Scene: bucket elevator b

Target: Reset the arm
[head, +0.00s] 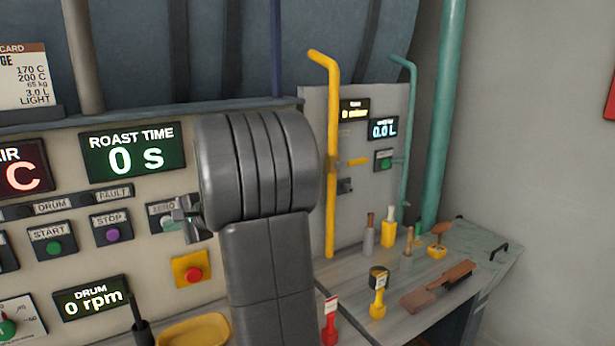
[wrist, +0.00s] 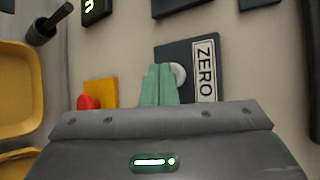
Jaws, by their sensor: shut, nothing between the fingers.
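My gripper (head: 187,217) is in front of the machine's control panel, next to the plate labelled ZERO (head: 163,211). My thick dark grey arm stands in the middle of the head view and hides part of the panel. In the wrist view my two pale green fingers (wrist: 158,84) are together with nothing between them. Their tips are beside the round white button (wrist: 178,74) on the ZERO plate. I cannot tell whether they touch it. The roast time display (head: 131,151) reads 0 s.
A red button on a yellow plate (head: 192,269) is just below my gripper. A yellow tray (head: 196,331) sits beneath. The worktop on the right holds several hand tools, including a wooden-handled brush (head: 451,275). A yellow pipe (head: 332,150) stands right of my arm.

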